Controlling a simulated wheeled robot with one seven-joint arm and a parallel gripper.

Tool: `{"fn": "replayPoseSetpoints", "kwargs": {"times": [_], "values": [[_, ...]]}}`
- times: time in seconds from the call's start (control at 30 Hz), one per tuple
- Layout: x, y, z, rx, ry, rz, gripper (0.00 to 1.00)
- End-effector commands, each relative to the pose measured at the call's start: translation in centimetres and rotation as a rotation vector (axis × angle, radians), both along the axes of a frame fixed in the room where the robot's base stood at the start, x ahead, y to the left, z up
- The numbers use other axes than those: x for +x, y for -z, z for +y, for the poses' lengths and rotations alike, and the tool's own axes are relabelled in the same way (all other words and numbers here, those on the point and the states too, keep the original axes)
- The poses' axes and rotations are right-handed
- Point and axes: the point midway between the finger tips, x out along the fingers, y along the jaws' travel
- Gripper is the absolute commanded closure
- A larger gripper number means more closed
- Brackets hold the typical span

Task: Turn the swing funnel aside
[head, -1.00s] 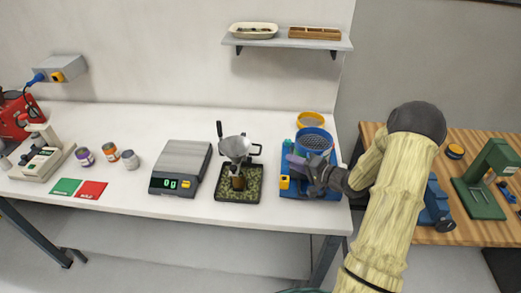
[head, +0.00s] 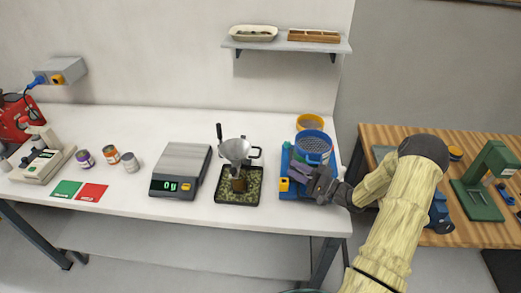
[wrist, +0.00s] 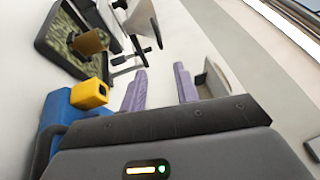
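The swing funnel (head: 236,150) is a grey metal cone above a brass cup (head: 239,185) on a dark, speckled tray (head: 238,199). A dark upright handle stands at its left and a dark loop at its right. In the wrist view the funnel (wrist: 143,22) shows at the top, partly cut off, with the brass cup (wrist: 92,41) beside it. My gripper (head: 297,166) is right of the funnel, over the blue sieve machine, apart from the funnel. In the wrist view its two purple fingers (wrist: 160,88) stand apart with nothing held between them.
The blue sieve machine (head: 294,187) with its yellow knob (head: 283,184) is by my gripper; a yellow ring sieve (head: 310,122) stands behind. Small jars (head: 109,154) and green and red cards are farther left.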

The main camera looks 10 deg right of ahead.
Motion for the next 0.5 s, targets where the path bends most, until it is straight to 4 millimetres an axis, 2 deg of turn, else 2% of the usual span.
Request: {"fn": "replayPoseSetpoints", "kwargs": {"times": [0.1, 0.5], "values": [[1.5, -0.6, 1.8, 0.002, -0.004, 0.000, 0.69], [6.2, -1.7, 7.0, 0.000, -0.004, 0.001, 0.69]]}}
